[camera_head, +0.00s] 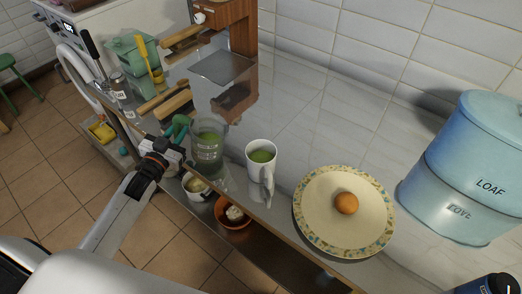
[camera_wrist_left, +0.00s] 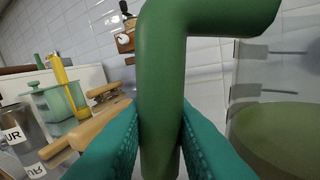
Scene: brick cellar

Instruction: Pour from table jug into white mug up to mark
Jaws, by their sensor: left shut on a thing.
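The table jug (camera_head: 207,150) is clear glass with green liquid inside and a green handle (camera_wrist_left: 162,80). It is upright near the counter's front edge; I cannot tell whether its base touches the counter. My left gripper (camera_head: 179,129) is shut on the handle, its teal fingers on both sides in the left wrist view. The jug's side and green liquid (camera_wrist_left: 285,135) show at the right there. The white mug (camera_head: 258,173) stands upright just right of the jug, apart from it, with green liquid inside. I cannot make out its mark. My right gripper is out of view.
A patterned plate (camera_head: 318,232) with a brown egg-like thing (camera_head: 346,203) lies right of the mug. A blue loaf tin (camera_head: 465,165) stands far right. A wooden-sided machine (camera_head: 238,25), a green container (camera_head: 130,52) and wooden handles are behind. Bowls (camera_head: 232,212) show below the counter edge.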

